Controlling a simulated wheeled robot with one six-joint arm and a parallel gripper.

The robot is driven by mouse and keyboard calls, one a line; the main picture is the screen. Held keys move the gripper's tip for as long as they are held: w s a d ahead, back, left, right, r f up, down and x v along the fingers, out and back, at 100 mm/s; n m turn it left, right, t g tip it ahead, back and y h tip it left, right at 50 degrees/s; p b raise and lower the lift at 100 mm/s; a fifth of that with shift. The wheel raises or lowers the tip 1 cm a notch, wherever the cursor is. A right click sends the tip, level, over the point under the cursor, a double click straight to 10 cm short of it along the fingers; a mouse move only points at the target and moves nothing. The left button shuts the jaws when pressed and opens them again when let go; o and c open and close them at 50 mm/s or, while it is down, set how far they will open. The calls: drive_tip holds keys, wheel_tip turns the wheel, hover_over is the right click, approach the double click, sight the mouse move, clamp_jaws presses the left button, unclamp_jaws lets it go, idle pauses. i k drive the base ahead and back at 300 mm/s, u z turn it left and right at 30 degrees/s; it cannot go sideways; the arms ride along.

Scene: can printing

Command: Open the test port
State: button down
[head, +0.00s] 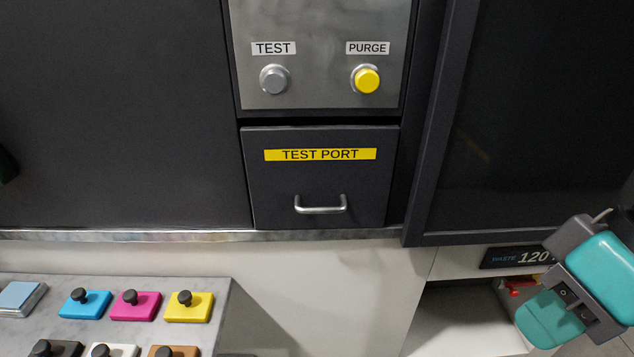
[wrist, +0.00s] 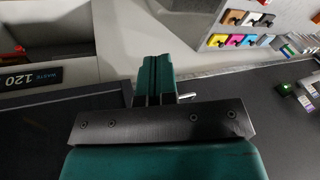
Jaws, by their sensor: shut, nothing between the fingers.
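The test port (head: 320,180) is a dark grey panel in the middle of the head view, with a yellow "TEST PORT" label (head: 320,154) and a metal bar handle (head: 321,205). The panel looks shut, with a thin dark gap along its top. My gripper (wrist: 157,62) is shut and empty in the wrist view, its two dark green fingers side by side. A small pale bar just right of the fingers may be the handle; I cannot be sure. In the head view my teal and grey arm is at the lower right, apart from the handle.
Above the port are a grey TEST button (head: 275,79) and a yellow PURGE button (head: 366,79). A metal ledge (head: 180,236) runs below. Coloured knobbed blocks sit on a grey shelf (head: 225,300) at the lower left. A WASTE display (head: 515,257) is near my arm.

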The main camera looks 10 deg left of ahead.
sight(299, 177)
drive_tip(key=z, duration=0.95)
drive_tip(key=k, duration=0.85)
drive_tip(key=u, duration=0.9)
drive_tip(key=i, duration=0.5)
drive_tip(key=z, duration=0.05)
